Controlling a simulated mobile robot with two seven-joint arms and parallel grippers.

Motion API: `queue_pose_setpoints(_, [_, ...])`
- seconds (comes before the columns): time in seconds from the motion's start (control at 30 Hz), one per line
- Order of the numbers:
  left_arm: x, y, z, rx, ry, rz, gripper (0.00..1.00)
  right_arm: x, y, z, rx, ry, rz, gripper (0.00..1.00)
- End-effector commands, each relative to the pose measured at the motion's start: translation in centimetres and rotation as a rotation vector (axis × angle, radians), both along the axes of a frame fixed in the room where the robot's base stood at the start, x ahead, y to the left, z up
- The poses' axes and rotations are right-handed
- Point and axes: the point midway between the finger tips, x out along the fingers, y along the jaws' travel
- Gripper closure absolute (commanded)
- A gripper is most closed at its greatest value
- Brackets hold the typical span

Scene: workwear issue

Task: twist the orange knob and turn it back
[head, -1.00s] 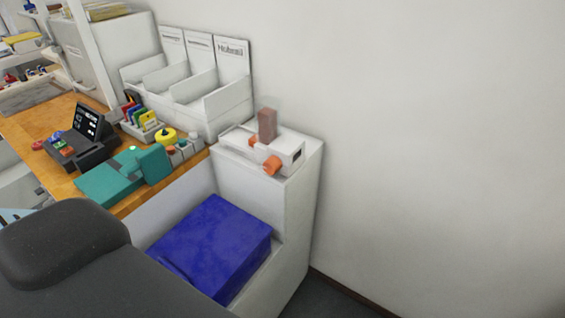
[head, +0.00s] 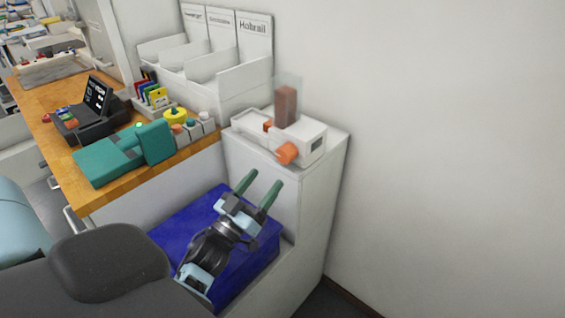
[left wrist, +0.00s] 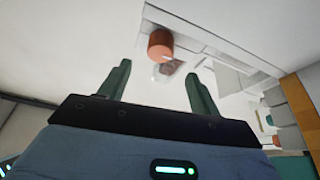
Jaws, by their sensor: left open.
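The orange knob (head: 287,153) sticks out from the front of a white device (head: 306,145) on top of a white cabinet. My left gripper (head: 257,184) is open and empty, with two green fingers, over the blue box and in front of the cabinet. It is below the knob and apart from it in the head view. In the left wrist view the knob (left wrist: 161,44) shows beyond and between the two spread fingertips (left wrist: 160,72). My right gripper is not in view.
The blue box (head: 178,232) lies in the recess under my left gripper. A clear container with brown contents (head: 287,104) tops the device. Left are a wooden counter (head: 119,194), a teal machine (head: 115,158) and a white leaflet rack (head: 237,91). Bare wall stands right.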

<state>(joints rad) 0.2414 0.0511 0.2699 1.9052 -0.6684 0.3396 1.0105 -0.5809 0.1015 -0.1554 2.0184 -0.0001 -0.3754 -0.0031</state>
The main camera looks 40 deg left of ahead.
Motion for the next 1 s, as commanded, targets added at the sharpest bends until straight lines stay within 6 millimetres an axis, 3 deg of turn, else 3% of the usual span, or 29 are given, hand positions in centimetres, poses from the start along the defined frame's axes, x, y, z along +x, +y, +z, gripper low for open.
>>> queue_pose_setpoints(0.27, [1.0,0.0,0.6,0.0,-0.004,-0.001,0.37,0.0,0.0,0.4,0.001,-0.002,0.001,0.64])
queue_pose_setpoints(0.7, [6.5,-0.1,2.8,0.001,-0.003,0.0,0.37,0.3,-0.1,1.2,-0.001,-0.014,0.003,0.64])
queue_pose_setpoints(1.0, [7.3,-0.1,3.0,0.0,0.0,0.0,0.37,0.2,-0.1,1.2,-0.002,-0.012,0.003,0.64])
